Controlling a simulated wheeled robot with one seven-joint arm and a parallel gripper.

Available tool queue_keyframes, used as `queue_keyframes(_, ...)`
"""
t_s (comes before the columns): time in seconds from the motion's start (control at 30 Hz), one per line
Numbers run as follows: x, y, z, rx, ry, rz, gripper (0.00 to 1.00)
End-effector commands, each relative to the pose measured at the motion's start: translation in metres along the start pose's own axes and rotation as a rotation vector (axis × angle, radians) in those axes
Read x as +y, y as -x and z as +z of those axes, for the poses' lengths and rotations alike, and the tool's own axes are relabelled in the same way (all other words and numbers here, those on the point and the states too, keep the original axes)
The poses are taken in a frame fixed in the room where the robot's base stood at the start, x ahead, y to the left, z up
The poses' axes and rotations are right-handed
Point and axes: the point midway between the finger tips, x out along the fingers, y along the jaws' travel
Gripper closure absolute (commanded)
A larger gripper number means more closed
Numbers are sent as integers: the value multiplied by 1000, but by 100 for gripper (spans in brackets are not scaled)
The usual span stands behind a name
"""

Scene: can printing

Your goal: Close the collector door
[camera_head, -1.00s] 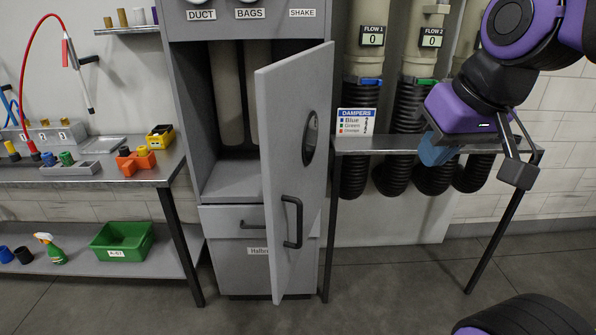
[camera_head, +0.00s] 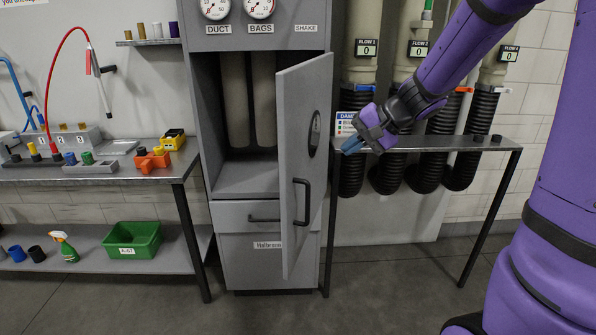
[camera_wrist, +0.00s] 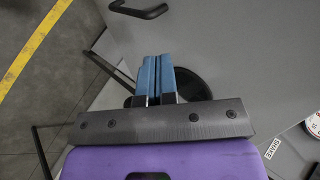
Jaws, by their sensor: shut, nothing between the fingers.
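The grey collector door (camera_head: 294,190) stands ajar on the collector cabinet (camera_head: 265,262), swung out towards me, with its hinge side at the right. It has a black handle (camera_head: 303,208) and a dark oval window (camera_head: 314,134). The cabinet's opening shows two pale filter bags (camera_head: 234,98). My gripper (camera_head: 350,146) is to the right of the door, at about the window's height. In the wrist view, the shut blue fingers (camera_wrist: 156,78) point at the door's grey face (camera_wrist: 225,50), in front of the dark window (camera_wrist: 192,85). Whether they touch the door cannot be told.
A narrow metal shelf (camera_head: 450,143) stands right of the cabinet, below my forearm, with black hoses (camera_head: 385,172) behind it. A workbench (camera_head: 110,174) with small parts is at the left, a green bin (camera_head: 131,240) below it. The floor before the cabinet is clear.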

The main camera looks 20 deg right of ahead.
Motion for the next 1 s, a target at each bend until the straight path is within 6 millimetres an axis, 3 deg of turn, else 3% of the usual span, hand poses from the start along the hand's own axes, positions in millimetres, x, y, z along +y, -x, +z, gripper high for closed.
queue_keyframes(0.27, 1, -23, -3, 1, -10, -5, 100)
queue_keyframes(0.7, 1, -103, -3, 1, -11, -4, 100)
queue_keyframes(1.0, -24, -127, -4, 3, -8, -5, 100)
